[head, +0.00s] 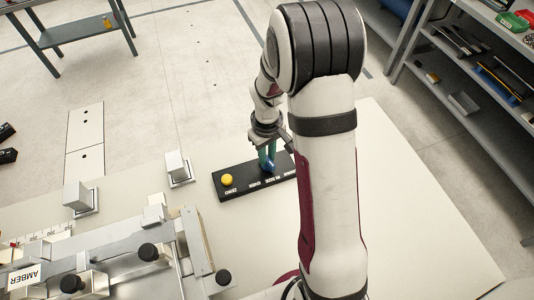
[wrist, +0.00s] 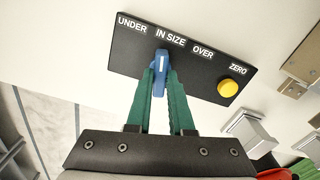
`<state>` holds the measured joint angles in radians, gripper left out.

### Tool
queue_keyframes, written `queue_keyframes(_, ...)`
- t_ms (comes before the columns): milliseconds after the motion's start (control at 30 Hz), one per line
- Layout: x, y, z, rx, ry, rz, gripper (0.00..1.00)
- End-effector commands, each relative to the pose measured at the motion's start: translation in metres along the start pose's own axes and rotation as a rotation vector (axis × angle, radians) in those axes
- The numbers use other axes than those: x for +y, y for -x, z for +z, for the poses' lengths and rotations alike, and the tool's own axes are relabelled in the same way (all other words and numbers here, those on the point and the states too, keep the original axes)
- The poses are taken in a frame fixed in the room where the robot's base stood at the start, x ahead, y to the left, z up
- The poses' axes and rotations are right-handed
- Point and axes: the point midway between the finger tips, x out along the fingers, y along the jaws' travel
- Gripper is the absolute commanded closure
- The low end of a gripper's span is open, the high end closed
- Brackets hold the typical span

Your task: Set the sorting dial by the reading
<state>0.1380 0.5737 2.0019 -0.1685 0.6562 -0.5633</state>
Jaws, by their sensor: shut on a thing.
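The sorting dial is a blue knob (wrist: 159,73) with a white line, on a black panel (wrist: 125,55) marked UNDER, IN SIZE, OVER and ZERO. In the wrist view the knob's upper end points up, toward the IN SIZE label. My gripper (wrist: 160,88) has its green fingers shut on the knob, one on each side. In the head view my gripper (head: 267,152) reaches down onto the panel, and the knob (head: 268,167) shows partly below the fingers. A yellow ZERO button (wrist: 228,88) sits on the panel. A scale (head: 38,238) at the left is too small to read.
The pale table (head: 420,230) is clear at the right.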

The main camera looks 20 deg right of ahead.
Motion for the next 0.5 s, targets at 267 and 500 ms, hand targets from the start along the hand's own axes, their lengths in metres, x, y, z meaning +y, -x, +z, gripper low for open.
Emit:
queue_keyframes(267, 0.0001, -0.0005, 0.0004, -0.001, -0.259, 0.0, 1.0)
queue_keyframes(500, 0.0001, -0.0005, 0.0004, -0.001, -0.488, 0.0, 1.0)
